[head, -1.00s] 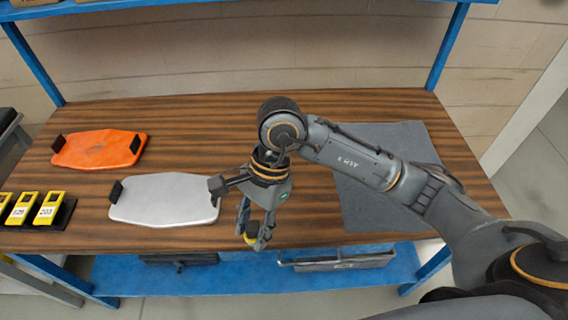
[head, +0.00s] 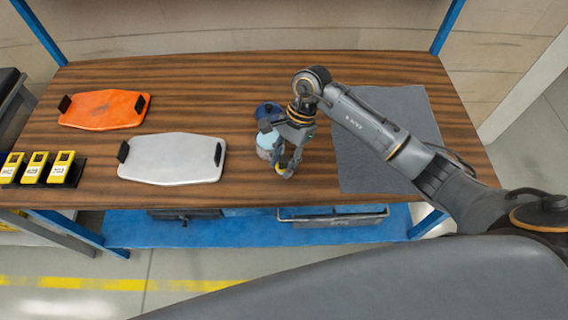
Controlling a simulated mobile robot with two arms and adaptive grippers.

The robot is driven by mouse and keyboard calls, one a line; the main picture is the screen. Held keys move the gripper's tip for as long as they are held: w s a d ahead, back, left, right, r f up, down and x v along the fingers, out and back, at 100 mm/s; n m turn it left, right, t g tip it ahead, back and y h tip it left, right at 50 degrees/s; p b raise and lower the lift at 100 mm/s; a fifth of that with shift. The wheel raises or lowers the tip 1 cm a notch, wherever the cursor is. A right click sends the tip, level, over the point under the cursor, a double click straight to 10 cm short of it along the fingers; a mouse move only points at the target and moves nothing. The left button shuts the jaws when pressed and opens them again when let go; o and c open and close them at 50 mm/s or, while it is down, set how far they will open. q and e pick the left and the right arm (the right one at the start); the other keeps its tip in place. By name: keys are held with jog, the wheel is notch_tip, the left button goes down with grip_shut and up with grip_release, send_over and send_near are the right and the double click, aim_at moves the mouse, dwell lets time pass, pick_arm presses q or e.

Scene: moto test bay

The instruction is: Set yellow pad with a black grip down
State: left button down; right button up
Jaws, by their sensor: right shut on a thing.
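My right gripper (head: 286,171) is shut near the middle of the workbench, right of the silver plate. A small yellow piece (head: 281,164) shows between its fingertips; it looks like the yellow pad. Its black grip cannot be made out, as the fingers hide most of it. I cannot tell whether the pad touches the wooden top (head: 240,185). My left gripper is not in view.
A pale bottle (head: 265,143) with a blue cap (head: 268,110) stands just behind the gripper. A grey mat (head: 385,130) lies to the right. A silver plate (head: 170,158), an orange plate (head: 105,109) and yellow devices (head: 61,165) are left. Bare wood lies behind.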

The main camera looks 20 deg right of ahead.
aim_at(284, 168)
jog(key=f+p, duration=0.1)
jog(key=f, duration=0.2)
jog(key=shift+w+d+p, duration=0.15)
jog(key=shift+d+p, duration=0.05)
jog(key=shift+p, duration=0.15)
jog(key=shift+f, duration=0.35)
jog(key=shift+f, duration=0.15)
jog(key=o, duration=1)
